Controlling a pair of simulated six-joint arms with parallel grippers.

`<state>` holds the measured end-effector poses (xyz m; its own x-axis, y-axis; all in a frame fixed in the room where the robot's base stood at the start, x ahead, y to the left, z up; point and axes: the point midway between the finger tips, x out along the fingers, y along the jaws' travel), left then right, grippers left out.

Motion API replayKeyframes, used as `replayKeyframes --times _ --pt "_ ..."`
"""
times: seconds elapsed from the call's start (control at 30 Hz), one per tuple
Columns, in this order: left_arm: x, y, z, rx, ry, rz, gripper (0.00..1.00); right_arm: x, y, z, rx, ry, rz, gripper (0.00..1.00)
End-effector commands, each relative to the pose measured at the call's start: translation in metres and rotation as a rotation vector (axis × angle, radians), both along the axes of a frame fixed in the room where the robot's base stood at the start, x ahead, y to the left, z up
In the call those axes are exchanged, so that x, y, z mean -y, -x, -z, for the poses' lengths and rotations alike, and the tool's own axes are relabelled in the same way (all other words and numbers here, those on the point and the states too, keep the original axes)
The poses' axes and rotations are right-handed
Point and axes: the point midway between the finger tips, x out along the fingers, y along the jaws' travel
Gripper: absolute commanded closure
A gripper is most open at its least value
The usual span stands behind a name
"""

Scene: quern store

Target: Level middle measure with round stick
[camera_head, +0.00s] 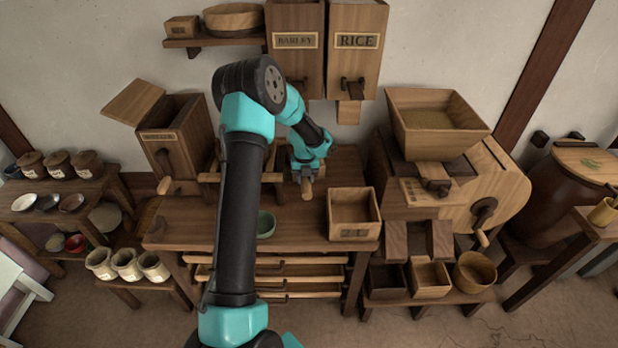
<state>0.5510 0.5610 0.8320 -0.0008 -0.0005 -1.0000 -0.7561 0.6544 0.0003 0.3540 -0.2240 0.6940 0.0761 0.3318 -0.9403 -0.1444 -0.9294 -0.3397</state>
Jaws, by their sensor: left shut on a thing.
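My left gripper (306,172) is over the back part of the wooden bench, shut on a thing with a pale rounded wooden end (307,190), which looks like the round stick. My own arm and gripper hide most of it. A square open wooden measure (354,234) with a mark on its front stands upright on the bench, to the right of the gripper and apart from it. Its inside looks brown; I cannot tell how full it is. My right gripper is not in view.
A green bowl (266,224) sits on the bench (300,238) beside my arm. A lidded bin (175,140) stands at the back left, a hopper mill (455,185) at the right. Rice (355,70) and barley (294,65) dispensers hang above. Bare bench lies left of my arm.

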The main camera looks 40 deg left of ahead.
Motion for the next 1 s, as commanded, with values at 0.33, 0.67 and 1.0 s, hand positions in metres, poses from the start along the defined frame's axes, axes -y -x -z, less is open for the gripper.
replayKeyframes --times 0.33,0.67,1.0 --pt "-0.013 0.014 0.0 0.001 0.0 -0.001 0.94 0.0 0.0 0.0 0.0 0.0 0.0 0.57" --pt "-0.015 0.017 0.0 0.001 0.0 0.0 0.94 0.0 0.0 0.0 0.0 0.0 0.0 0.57" --pt "-0.009 0.009 0.0 0.001 0.0 0.001 0.94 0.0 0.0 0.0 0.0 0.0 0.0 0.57"
